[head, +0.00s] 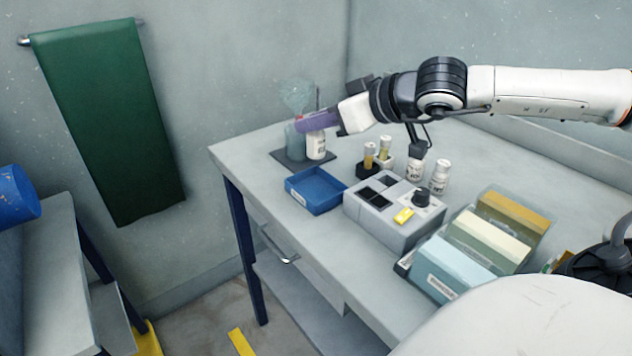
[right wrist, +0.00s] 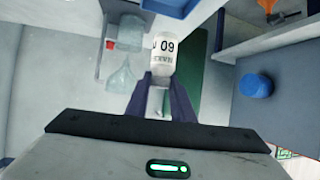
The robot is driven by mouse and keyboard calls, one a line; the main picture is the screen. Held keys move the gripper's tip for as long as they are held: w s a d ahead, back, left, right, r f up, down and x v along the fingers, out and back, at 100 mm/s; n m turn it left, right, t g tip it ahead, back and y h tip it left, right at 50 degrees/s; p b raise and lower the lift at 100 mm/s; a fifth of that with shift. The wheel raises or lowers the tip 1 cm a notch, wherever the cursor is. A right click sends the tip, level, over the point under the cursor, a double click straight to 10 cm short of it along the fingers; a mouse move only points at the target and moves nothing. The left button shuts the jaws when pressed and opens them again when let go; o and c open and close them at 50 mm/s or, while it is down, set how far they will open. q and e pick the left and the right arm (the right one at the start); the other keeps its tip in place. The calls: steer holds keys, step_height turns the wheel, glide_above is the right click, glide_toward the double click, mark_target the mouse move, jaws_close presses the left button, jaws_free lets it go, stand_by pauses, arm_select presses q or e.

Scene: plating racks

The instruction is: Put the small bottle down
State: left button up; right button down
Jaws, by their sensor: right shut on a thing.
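My right gripper (head: 322,124) reaches in from the right at the back left of the table, its purple fingers shut on a small white bottle (head: 316,147). The bottle hangs upright below the fingertips, over or on the dark mat (head: 288,161); I cannot tell whether its base touches. In the right wrist view the labelled bottle (right wrist: 163,52) sits between the two fingertips (right wrist: 162,84). My left gripper is not in view.
Clear glassware (head: 295,140) stands beside the bottle on the mat. A blue tray (head: 313,204), a grey block (head: 366,215) with dark wells, two other white bottles (head: 415,170) (head: 440,178) and a file rack (head: 478,262) occupy the table. The left table corner is free.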

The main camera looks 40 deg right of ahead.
mark_target(323, 143)
step_height(323, 143, down, 5)
steer(key=shift+r+b, duration=0.1)
steer(key=shift+b, duration=0.6)
step_height(323, 143, down, 4)
steer(key=shift+r+b, duration=0.1)
steer(key=shift+b, duration=0.65)
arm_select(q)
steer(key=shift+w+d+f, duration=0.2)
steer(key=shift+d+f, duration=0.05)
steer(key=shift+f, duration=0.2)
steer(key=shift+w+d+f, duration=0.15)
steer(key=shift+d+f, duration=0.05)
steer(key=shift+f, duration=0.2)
arm_select(e)
steer(key=shift+f, duration=0.2)
steer(key=c, duration=1.5)
jaws_free()
steer(key=shift+c, duration=0.2)
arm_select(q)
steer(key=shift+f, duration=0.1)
arm_select(e)
steer(key=v, duration=1.1)
steer(key=shift+s+r, duration=0.2)
steer(key=shift+s, duration=0.15)
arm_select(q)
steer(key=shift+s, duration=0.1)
arm_select(e)
steer(key=shift+s, duration=0.1)
